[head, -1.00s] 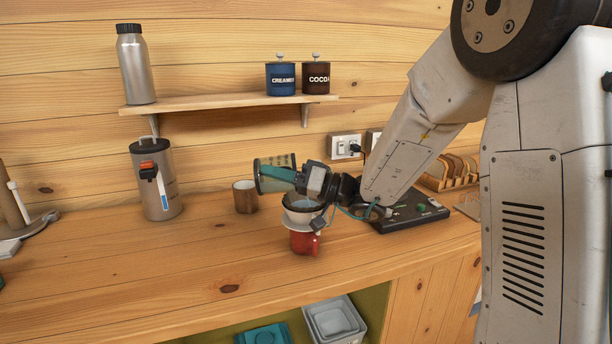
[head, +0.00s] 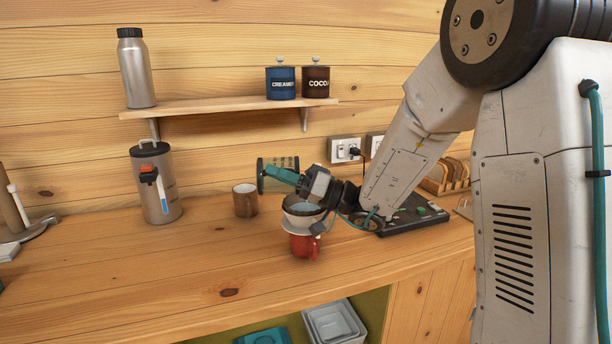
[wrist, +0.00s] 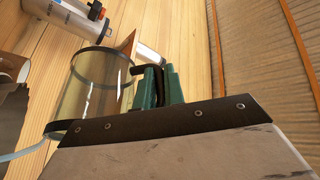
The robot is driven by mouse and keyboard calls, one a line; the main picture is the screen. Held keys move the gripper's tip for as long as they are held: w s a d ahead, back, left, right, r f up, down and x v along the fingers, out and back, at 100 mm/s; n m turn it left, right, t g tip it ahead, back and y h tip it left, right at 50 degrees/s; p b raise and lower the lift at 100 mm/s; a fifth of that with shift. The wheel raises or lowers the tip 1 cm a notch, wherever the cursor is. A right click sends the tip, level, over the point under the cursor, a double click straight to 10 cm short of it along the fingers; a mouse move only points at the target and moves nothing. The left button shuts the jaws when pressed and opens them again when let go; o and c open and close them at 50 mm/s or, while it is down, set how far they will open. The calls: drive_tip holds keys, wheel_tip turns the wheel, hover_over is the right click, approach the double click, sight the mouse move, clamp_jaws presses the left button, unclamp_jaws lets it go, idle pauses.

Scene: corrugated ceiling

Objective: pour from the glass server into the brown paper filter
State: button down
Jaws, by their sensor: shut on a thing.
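The glass server (head: 270,185) has dark rims and lies tipped over in my gripper (head: 283,174), above the white dripper. In the wrist view, the clear glass server (wrist: 92,85) sits at the green fingers (wrist: 155,85), which are shut on it. A thin pale strand (wrist: 22,153) runs from its lower rim out of the picture, looking like a stream of liquid. The white dripper (head: 302,222) stands on a red mug (head: 303,245). A pale bluish patch shows inside the dripper. My gripper partly covers the dripper's mouth, and I cannot make out the brown paper filter clearly.
A brown cup (head: 245,203) stands left of the dripper, and a steel canister (head: 157,190) farther left. A black device (head: 415,215) lies to the right. A wall shelf (head: 220,104) is above. The front of the counter (head: 170,270) is clear.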

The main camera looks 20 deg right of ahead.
drive_tip(key=shift+s+d+r+t+y, duration=0.1)
drive_tip(key=shift+d+r+t+y, duration=0.1)
drive_tip(key=shift+d+t+y, duration=0.2)
idle(0.3)
drive_tip(key=shift+a, duration=0.1)
